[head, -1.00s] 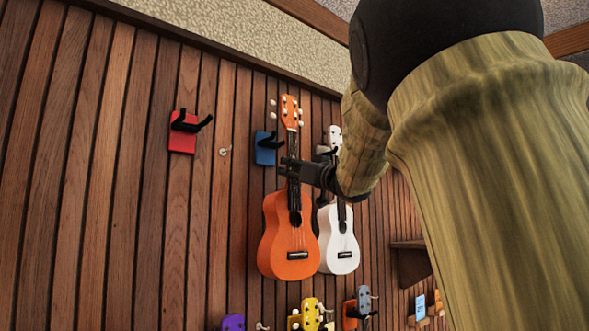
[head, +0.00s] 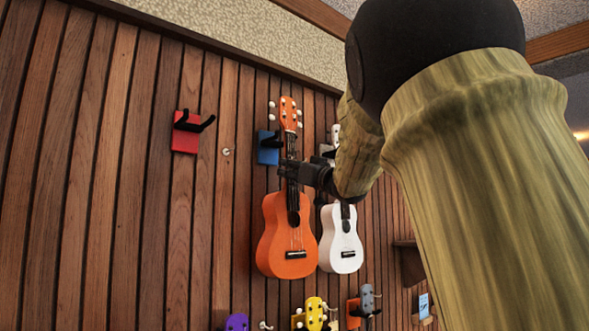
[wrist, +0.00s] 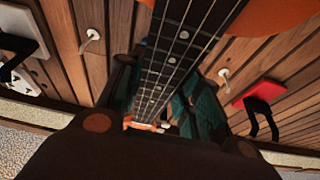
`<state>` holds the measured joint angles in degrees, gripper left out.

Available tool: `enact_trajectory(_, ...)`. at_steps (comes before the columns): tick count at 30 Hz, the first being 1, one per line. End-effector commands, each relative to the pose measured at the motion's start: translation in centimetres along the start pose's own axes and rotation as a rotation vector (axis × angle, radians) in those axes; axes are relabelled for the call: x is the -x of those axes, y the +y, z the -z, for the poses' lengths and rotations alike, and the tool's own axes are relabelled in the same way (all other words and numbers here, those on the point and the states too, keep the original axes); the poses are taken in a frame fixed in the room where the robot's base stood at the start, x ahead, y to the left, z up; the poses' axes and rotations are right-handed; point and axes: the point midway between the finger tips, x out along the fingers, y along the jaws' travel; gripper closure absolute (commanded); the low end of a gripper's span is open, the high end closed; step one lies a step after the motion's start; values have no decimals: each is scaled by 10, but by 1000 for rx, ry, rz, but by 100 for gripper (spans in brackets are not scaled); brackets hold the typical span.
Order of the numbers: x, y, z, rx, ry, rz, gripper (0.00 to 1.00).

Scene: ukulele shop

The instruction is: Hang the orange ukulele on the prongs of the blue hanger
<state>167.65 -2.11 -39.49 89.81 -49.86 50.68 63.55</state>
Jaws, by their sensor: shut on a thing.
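The orange ukulele (head: 287,240) hangs upright in my gripper (head: 290,171), which is shut on its dark neck. Its orange headstock (head: 289,113) is up, close to the right of the blue hanger (head: 268,147) in the head view. The hanger's black prongs show beside the upper neck; whether they touch it I cannot tell. In the wrist view the fretted neck (wrist: 178,50) runs between my gripper's fingers (wrist: 170,125). The blue hanger is not clearly visible there.
A white ukulele (head: 341,240) hangs just right of the orange one. An empty red hanger (head: 186,132) is to the left, with a small white hook (head: 226,152) between. Purple, yellow and grey headstocks show along the bottom. The wood wall at left is clear.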

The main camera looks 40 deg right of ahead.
Motion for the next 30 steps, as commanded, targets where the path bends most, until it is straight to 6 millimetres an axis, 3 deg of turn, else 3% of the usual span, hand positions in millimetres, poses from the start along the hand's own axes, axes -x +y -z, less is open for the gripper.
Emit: enact_trajectory(30,-32,0,-10,1,1,1,100)
